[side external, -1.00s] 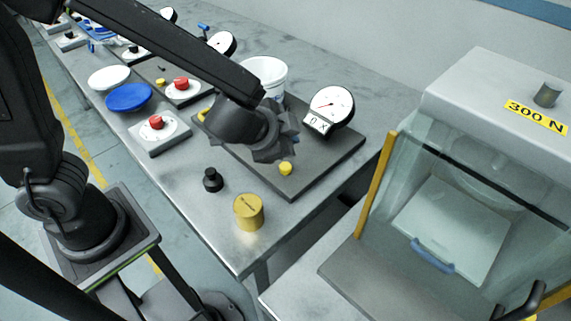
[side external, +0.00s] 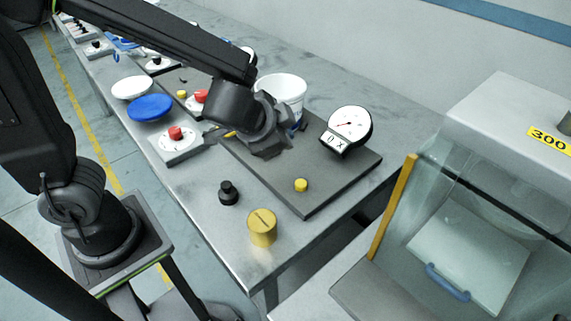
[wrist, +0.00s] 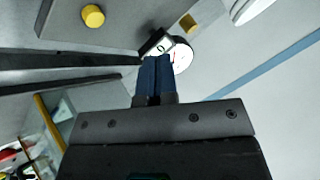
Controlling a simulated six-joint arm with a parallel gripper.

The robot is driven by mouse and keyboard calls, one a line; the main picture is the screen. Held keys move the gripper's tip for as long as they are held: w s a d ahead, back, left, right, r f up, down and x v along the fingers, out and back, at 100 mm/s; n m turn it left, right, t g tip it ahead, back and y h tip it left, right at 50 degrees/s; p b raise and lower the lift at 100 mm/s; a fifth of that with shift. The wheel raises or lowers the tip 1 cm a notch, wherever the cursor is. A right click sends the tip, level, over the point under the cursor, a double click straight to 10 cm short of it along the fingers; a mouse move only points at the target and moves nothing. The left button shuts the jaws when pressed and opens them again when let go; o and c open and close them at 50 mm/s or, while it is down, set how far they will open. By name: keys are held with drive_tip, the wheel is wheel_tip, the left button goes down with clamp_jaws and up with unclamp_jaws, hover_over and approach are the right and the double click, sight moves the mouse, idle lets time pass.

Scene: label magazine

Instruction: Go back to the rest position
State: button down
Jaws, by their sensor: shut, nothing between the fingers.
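My gripper (wrist: 157,62) shows in the wrist view with its two dark blue fingers together and nothing between them. The fingertips overlap the dial gauge (wrist: 180,54) in that picture; I cannot tell the distance. In the side external view my wrist hangs above the dark base plate, left of the dial gauge (side external: 349,126) and in front of the white tub (side external: 281,90). The fingers are mostly hidden there behind my wrist.
A yellow button (side external: 301,185) sits on the dark plate (side external: 325,189). A black knob (side external: 228,192) and a brass cylinder (side external: 262,227) stand near the table's front corner. A red button box (side external: 176,142) and blue dish (side external: 150,107) lie left. A clear-fronted cabinet (side external: 470,240) stands right.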

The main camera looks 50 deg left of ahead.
drive_tip(key=s+a+r+n+g+h, duration=0.1)
drive_tip(key=s+a+r+n, duration=0.2)
drive_tip(key=s, duration=0.4)
drive_tip(key=s+a+r+n+g+h, duration=0.1)
drive_tip(key=s+a+r+n+g, duration=0.1)
drive_tip(key=s, duration=0.5)
drive_tip(key=shift+a+r+n, duration=0.4)
drive_tip(key=shift+a+r, duration=0.3)
drive_tip(key=shift+r, duration=0.2)
